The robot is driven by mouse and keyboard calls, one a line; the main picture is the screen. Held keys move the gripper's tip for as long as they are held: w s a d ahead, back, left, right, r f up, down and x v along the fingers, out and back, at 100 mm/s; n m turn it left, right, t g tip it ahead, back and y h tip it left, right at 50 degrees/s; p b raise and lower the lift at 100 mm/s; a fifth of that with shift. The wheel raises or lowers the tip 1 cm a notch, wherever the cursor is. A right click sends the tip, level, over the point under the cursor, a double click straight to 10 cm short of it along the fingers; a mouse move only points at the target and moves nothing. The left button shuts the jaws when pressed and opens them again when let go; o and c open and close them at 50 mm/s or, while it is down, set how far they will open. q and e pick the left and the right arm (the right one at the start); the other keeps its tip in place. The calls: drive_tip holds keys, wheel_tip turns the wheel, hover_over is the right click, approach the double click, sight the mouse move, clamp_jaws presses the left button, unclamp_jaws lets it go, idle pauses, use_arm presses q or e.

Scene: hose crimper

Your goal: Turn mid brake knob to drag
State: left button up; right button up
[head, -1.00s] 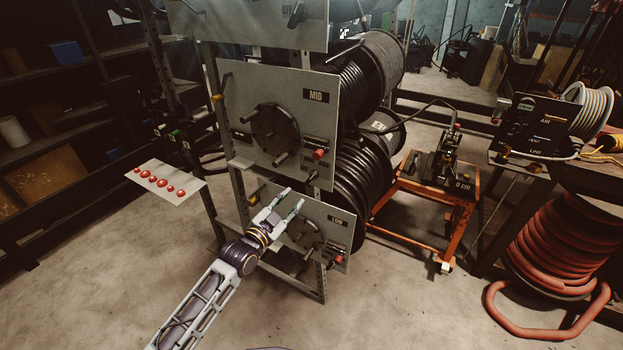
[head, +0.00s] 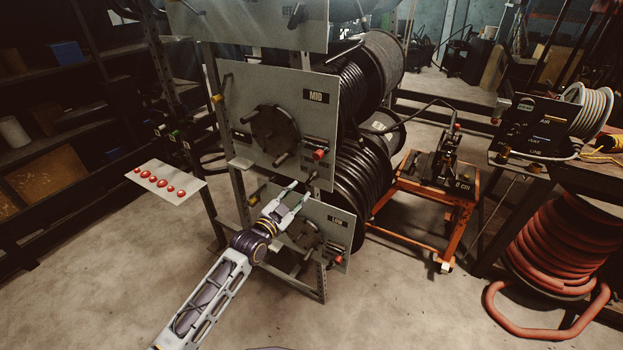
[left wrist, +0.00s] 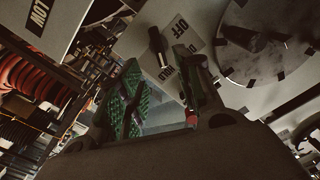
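The MID panel (head: 245,155) stands on the rack, with a round handled disc (head: 275,135) and a red-tipped knob (head: 319,154) at its right. In the left wrist view a black knob (left wrist: 158,45) stands beside a label plate (left wrist: 183,30) reading OFF and HOLD. I take it as the mid brake knob; its exact setting is unclear. My left gripper (head: 300,191) is just below the MID panel's lower right edge. In the left wrist view the gripper (left wrist: 165,85) is open, the knob showing between and beyond its fingers, apparently untouched. My right gripper is out of view.
The LOW panel (head: 325,265) lies just below and behind my left gripper. Black hose reels (head: 355,185) and an orange cart (head: 405,185) are to the right. The floor in front is clear.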

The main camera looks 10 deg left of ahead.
sight(310, 179)
use_arm(q)
drive_tip(key=shift+x, duration=2.55)
drive_tip(key=shift+w+d, duration=0.15)
drive_tip(key=shift+w, duration=0.15)
drive_tip(key=shift+w+d, duration=0.25)
drive_tip(key=shift+w, duration=0.45)
drive_tip(key=shift+x, duration=1.35)
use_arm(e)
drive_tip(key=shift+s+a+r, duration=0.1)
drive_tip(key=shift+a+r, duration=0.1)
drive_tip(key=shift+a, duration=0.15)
use_arm(q)
drive_tip(key=shift+c, duration=0.3)
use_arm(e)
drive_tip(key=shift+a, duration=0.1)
use_arm(q)
drive_tip(key=c, duration=0.6)
drive_tip(key=shift+c, duration=0.2)
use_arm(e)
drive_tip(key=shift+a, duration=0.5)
